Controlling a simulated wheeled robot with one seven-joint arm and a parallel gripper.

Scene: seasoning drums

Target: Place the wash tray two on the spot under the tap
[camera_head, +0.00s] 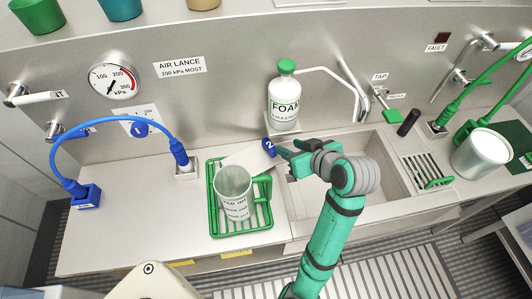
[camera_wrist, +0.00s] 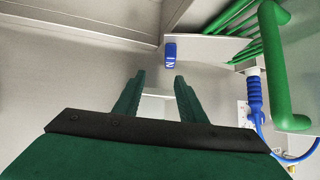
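A pale flat piece with a blue tag marked 2 (camera_head: 269,147), apparently wash tray two, lies at the back beside the green rack. It is partly covered by the rack, and the tag points toward the sink. In the wrist view the tag (camera_wrist: 170,52) is just beyond my fingertips, and the pale piece (camera_wrist: 205,49) runs right. My gripper (camera_head: 284,159) is at the left edge of the sink; in the wrist view its fingers (camera_wrist: 158,82) are apart with nothing between them. The tap (camera_head: 362,103) stands behind the sink (camera_head: 385,160); my arm hides part of the basin.
A green rack (camera_head: 216,228) holds a grey mug-like drum (camera_head: 234,190) with a green handle. A FOAM bottle (camera_head: 284,100) stands behind the tag. A blue hose (camera_head: 110,122) arches at left. A grey drum (camera_head: 480,155) stands at right. The left worktop (camera_head: 140,215) is clear.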

